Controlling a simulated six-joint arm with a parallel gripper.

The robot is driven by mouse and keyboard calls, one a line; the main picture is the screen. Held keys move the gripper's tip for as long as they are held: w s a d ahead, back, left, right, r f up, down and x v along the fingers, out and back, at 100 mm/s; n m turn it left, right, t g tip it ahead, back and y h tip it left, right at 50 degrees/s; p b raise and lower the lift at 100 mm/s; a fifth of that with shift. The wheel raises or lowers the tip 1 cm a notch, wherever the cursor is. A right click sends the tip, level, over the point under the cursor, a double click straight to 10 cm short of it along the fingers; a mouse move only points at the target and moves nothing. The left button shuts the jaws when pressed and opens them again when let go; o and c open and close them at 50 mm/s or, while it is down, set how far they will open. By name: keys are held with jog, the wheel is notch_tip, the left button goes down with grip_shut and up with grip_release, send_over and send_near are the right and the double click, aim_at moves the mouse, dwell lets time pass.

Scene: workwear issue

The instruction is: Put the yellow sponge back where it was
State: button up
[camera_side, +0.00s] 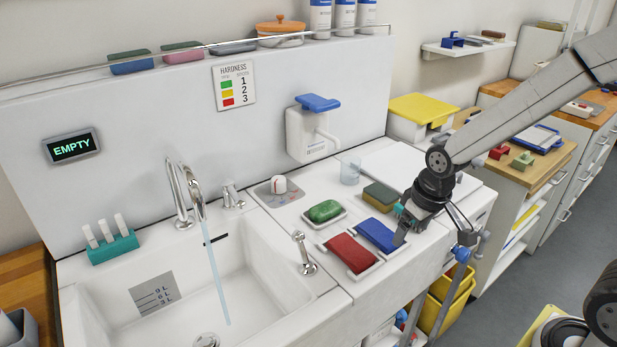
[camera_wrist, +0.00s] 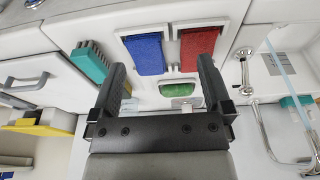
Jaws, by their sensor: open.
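The yellow sponge (camera_side: 380,197) has a green top layer and a yellow body. It lies on the counter behind the blue pad (camera_side: 377,235) and to the right of the green soap (camera_side: 325,211) in the side view.
Blue, pink and grey sponges (camera_side: 130,62) lie on the back ledge, left of an orange pot (camera_side: 281,32). A red pad (camera_side: 351,252) lies beside the blue one. A teal brush (camera_wrist: 89,61) is near my left finger. Water runs from the tap (camera_side: 183,190) into the sink.

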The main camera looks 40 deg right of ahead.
jog(key=s, duration=0.1)
jog(key=s+a, duration=0.1)
jog(key=s, duration=0.1)
jog(key=s+f, duration=0.1)
jog(key=shift+s+a, duration=0.2)
jog(key=shift+s, duration=0.2)
